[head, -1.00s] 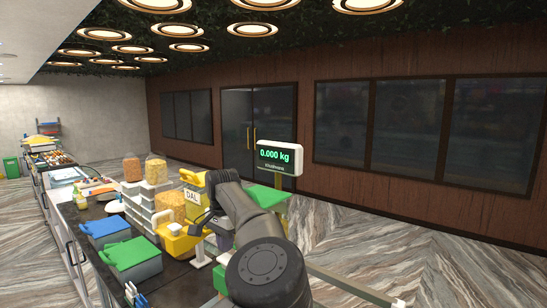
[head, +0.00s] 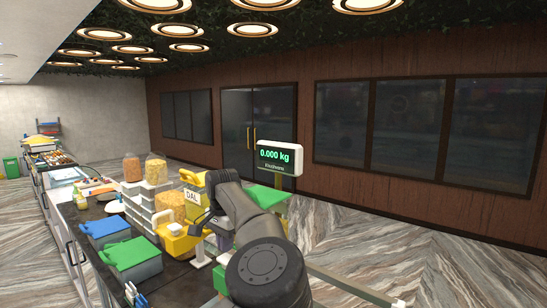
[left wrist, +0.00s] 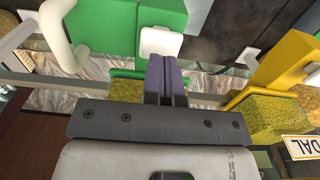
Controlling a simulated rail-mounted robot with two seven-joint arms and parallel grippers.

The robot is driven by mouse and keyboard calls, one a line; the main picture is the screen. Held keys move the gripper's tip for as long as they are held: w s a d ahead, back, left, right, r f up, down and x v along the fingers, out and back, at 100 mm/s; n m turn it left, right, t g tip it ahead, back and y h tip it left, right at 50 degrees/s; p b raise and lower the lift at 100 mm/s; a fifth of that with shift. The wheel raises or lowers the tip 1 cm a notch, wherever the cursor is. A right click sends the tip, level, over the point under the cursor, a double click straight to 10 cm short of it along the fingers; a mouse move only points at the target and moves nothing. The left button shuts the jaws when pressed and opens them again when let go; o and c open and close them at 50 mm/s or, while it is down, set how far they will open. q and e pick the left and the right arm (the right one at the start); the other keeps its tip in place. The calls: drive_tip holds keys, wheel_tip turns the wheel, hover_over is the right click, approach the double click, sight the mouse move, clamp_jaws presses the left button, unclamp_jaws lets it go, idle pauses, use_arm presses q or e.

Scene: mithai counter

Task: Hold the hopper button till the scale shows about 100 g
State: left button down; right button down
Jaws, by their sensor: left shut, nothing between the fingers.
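The scale's display (head: 275,157) stands on a post and reads 0.000 kg in green. A yellow hopper (head: 189,177) carries a DAL label, and its yellow body also shows at the right of the left wrist view (left wrist: 288,62). Green hopper parts (left wrist: 105,22) fill the upper left of that view. A white pad (left wrist: 161,42) is on the green part, just beyond my left gripper (left wrist: 166,66). The gripper's purple fingers are shut and empty, at or very near the pad; contact is unclear. In the head view my left gripper (head: 224,241) is mostly hidden by my arm. My right gripper is out of view.
A blue box (head: 104,229) and a green box (head: 131,257) sit on the dark counter at left. Clear tubs of orange snacks (head: 155,168) stand behind the yellow hopper. Open floor lies to the right.

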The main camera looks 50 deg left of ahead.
sight(226, 257)
use_arm(q)
drive_tip(key=shift+f, duration=0.15)
idle(0.3)
drive_tip(key=shift+f+b, duration=0.5)
drive_tip(key=shift+f, duration=0.3)
drive_tip(key=shift+f, duration=0.1)
drive_tip(key=shift+f+b, duration=0.7)
drive_tip(key=shift+f, duration=0.2)
drive_tip(key=shift+r, duration=0.1)
idle(0.4)
idle(0.7)
